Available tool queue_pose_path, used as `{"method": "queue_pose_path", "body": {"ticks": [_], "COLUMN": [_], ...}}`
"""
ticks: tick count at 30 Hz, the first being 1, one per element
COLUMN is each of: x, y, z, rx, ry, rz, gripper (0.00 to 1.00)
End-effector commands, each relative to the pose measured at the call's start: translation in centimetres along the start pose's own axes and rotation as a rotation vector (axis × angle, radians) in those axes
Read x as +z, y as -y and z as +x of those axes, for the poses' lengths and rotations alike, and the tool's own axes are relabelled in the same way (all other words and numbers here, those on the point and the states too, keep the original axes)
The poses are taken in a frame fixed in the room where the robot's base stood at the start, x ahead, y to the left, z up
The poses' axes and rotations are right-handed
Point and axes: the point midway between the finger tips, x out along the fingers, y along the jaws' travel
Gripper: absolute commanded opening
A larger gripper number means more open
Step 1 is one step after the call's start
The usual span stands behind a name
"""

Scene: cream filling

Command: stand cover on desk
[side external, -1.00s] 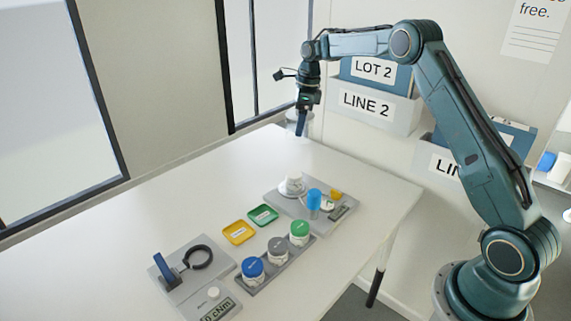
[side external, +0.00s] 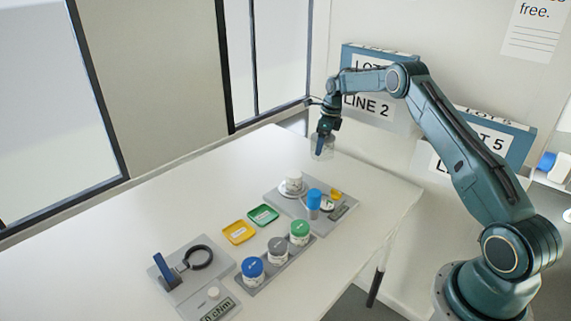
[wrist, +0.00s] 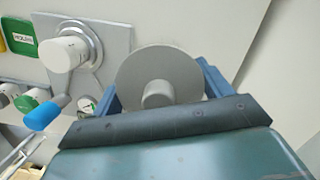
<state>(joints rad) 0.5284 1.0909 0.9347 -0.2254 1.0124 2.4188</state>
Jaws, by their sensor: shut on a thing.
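My gripper is shut on the cover. In the side view the cover appears near the back right edge of the white desk (side external: 375,190); its exact height above the desk is hard to tell. The cover's lower rim is hard to make out.
A white jar (side external: 294,178) stands on a grey plate near the cover, with a blue-handled tool (side external: 314,198) beside it. Green (side external: 263,214) and yellow (side external: 238,232) trays, a rack of lidded jars (side external: 277,250) and a clamp device (side external: 199,258) lie farther front. The back left desk is clear.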

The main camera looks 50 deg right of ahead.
Motion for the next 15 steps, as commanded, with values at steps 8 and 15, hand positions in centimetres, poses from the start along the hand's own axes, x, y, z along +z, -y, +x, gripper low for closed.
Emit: {"method": "queue_pose_path", "body": {"ticks": [8, 15], "x": [-0.4, -0.5], "y": [-0.1, -0.1], "z": [3.0, 3.4], "rx": [0.001, 0.000], "ry": [-0.001, 0.000], "rz": [0.000, -0.001], "gripper": [0.53, 0.53]}}
